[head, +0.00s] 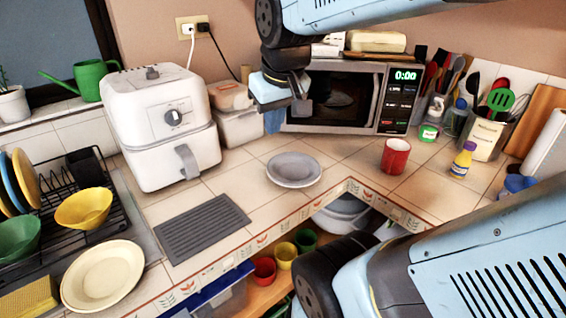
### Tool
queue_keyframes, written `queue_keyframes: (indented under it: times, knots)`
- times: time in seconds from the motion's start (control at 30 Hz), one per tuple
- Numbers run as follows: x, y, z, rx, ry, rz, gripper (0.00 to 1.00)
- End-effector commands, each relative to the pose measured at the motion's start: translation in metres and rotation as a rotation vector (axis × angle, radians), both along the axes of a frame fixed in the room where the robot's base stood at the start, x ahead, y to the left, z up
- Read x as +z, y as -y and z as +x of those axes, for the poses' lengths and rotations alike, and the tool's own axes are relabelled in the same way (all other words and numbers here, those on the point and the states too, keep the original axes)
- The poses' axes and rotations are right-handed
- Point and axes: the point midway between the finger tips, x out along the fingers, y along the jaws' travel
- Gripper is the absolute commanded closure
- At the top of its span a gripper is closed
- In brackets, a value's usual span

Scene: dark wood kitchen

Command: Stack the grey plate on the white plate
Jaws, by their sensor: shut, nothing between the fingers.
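A round grey plate (294,168) lies flat on the tiled counter, left of the red mug. Its edge looks thick, and I cannot tell whether another plate lies under it. A cream-white plate (103,275) sits at the lower left, by the front of the dish rack. My gripper (302,107) is in front of the microwave's left side, above and behind the grey plate and apart from it. It looks shut and empty, with its fingers small in the view.
A white air fryer (160,125) stands left of the plate, and the microwave (350,95) behind it. A red mug (396,156), yellow bottle (462,160) and utensil holders are on the right. A grey ridged mat (189,228) lies at front left.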

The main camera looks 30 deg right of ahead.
Motion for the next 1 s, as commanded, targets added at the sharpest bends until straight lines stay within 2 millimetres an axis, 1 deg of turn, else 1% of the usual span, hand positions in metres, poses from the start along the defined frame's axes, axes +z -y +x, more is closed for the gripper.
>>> queue_keyframes:
  times: [0.03,0.1,0.37,0.6,0.8,0.9,1.0]
  knots:
    - [-0.005,0.006,0.01,0.005,-0.038,-0.01,1.0]
    - [-0.011,0.013,0.023,0.019,-0.084,-0.024,1.0]
    - [-0.041,0.044,0.065,0.073,-0.261,-0.059,1.0]
    - [-0.08,0.078,0.1,0.131,-0.423,-0.067,1.0]
    - [-0.113,0.104,0.12,0.177,-0.538,-0.059,1.0]
    - [-0.126,0.113,0.126,0.194,-0.578,-0.053,1.0]
    - [-0.134,0.119,0.129,0.207,-0.603,-0.048,1.0]
